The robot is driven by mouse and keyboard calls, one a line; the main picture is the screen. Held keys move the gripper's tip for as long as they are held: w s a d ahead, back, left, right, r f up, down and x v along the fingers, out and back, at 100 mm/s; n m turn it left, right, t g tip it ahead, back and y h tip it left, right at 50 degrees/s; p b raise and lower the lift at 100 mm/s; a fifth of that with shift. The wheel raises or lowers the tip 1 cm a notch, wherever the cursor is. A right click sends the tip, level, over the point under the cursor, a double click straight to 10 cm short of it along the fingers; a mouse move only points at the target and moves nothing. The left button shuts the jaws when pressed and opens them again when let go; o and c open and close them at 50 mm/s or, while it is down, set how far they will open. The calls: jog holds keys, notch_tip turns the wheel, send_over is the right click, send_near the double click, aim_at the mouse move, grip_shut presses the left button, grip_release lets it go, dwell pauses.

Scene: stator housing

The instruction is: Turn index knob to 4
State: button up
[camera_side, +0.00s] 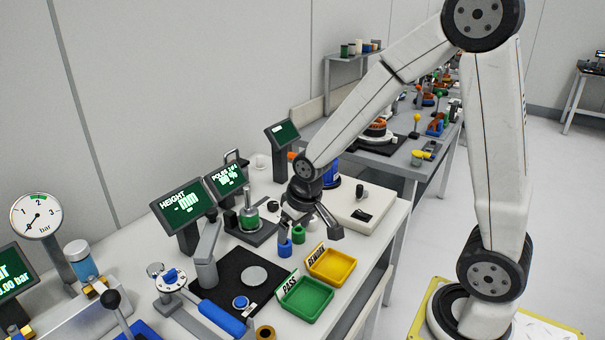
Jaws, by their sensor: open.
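My gripper (311,231) hangs over the table at the right of the small display stands. Its jaws are open, and I see nothing held between them. A beige box (341,208) stands just right of and behind the gripper, with a small black knob (362,214) on its top. A round white dial with a blue centre (171,279) sits at the front left, well away from the gripper. I cannot tell which of these is the index knob, and no number marks are readable.
A blue ring (285,248) and a green ring (298,235) stand close below the gripper. A yellow REWORK tray (331,281) and a green PASS tray (306,316) lie in front. Display screens (181,208) and a pressure gauge (36,216) rise at the left.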

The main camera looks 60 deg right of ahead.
jog(key=w+d+f+m+h, duration=0.1)
jog(key=w+d+f+m, duration=0.15)
jog(key=w+d, duration=0.75)
jog(key=m+h, duration=0.1)
jog(key=m, duration=0.2)
send_near(273, 204)
jog(key=shift+d+f+n+t, duration=0.25)
jog(key=shift+f+t, duration=0.15)
jog(key=shift+f, duration=0.3)
jog(key=shift+x, duration=3.7)
jog(key=shift+a, duration=0.1)
grip_shut()
